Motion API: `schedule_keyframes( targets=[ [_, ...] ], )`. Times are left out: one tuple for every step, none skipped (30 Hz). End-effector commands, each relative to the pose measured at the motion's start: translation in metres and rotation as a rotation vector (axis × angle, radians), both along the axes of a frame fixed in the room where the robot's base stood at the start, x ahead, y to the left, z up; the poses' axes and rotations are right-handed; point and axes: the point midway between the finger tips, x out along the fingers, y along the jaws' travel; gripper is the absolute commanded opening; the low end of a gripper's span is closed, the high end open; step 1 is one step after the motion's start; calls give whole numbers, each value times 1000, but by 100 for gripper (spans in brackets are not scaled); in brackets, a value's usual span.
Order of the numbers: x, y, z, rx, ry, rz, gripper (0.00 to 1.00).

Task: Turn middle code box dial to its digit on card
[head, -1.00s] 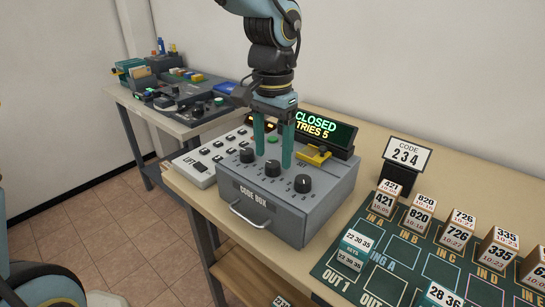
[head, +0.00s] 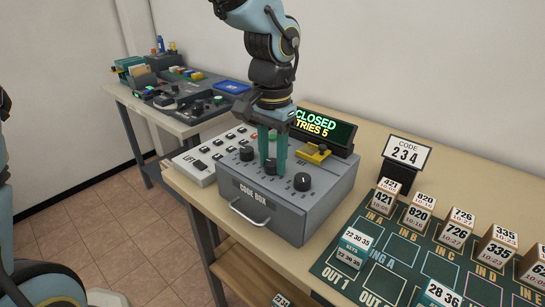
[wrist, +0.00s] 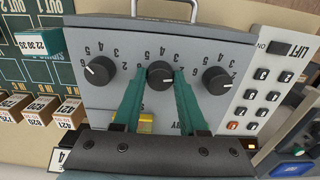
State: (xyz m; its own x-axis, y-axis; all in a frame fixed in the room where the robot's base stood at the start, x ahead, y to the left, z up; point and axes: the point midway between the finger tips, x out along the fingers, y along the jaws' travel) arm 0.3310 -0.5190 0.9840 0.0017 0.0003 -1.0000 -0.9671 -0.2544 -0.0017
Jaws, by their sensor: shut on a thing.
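The grey code box (head: 318,213) stands on the table with three black dials in a row on its sloped top. The middle dial (wrist: 160,75) is between my gripper's teal fingers, and my gripper (head: 270,166) is shut on it from above. The fingers partly hide the digits around it. The left dial (head: 247,153) and the right dial (head: 302,182) are clear of the fingers. The code card (head: 406,153) reads 2 3 4, so its middle digit is 3. The display (head: 323,129) reads CLOSED, TRIES 5.
A yellow lever (head: 317,154) sits on the box's back right, close to my gripper. A white button panel (head: 200,167) is at the left. A green mat (head: 340,272) with several numbered boxes lies at the right. A second table with tools stands farther back.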

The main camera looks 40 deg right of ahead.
Motion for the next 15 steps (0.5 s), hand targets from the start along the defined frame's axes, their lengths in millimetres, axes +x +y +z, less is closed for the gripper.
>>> schedule_keyframes(
  targets=[
    [0,0,0,0,-1,0,16],
    [0,0,0,0,-1,0,13],
    [0,0,0,0,-1,0,8],
    [0,0,0,0,-1,0,5],
    [0,0,0,0,-1,0,2],
    [0,0,0,0,-1,0,0],
    [1,0,0,0,-1,0,0],
    [1,0,0,0,-1,0,0],
    [1,0,0,0,-1,0,0],
    [1,0,0,-1,-1,1,0],
    [1,0,0,0,-1,1,0],
    [1,0,0,-1,-1,3,0],
    [1,0,0,-1,-1,5,0],
    [1,0,0,-1,-1,9,0],
    [1,0,0,-1,-1,15,0]
  ],
)
